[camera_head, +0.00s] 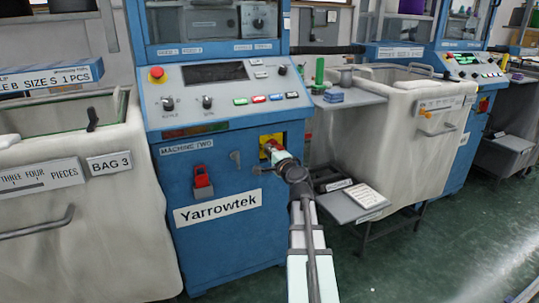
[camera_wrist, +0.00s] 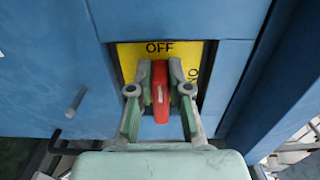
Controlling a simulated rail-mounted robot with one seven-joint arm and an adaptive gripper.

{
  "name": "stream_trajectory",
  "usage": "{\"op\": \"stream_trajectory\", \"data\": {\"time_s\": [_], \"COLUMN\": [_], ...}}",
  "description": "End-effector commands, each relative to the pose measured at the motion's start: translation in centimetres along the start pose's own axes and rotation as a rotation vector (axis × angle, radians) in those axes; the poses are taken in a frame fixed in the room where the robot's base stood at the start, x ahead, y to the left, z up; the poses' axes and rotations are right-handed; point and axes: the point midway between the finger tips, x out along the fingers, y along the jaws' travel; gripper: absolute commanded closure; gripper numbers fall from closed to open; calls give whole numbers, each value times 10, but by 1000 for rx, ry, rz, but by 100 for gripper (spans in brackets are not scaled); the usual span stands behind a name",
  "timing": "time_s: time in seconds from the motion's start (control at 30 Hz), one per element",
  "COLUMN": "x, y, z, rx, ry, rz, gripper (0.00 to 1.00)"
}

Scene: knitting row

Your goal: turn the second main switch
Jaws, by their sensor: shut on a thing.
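The main switch is a red handle (camera_wrist: 160,92) on a yellow plate (camera_wrist: 136,56) marked OFF at the top and ON at the right. The plate sits on the blue front of the machine labelled MACHINE TWO. In the wrist view the handle stands upright, its top toward OFF. My gripper (camera_wrist: 161,84) has a finger on each side of the handle and is shut on it. In the head view my gripper (camera_head: 274,152) reaches the yellow plate (camera_head: 264,142) and hides most of the switch.
A red switch-like part (camera_head: 202,181) sits left on the same blue panel, above the Yarrowtek label (camera_head: 217,207). A metal peg (camera_wrist: 75,101) sticks out left of the switch. A small grey shelf (camera_head: 345,207) and a large fabric bin (camera_head: 365,130) stand to the right.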

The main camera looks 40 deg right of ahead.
Motion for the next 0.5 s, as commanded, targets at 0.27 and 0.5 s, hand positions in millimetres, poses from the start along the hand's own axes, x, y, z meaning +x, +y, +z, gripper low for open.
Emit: {"op": "stream_trajectory", "data": {"time_s": [0.27,0.5], "x": [1,1], "y": [0,0], "z": [0,0], "rx": [-6,-5], "ry": [0,1], "rz": [0,0], "gripper": [100,57]}}
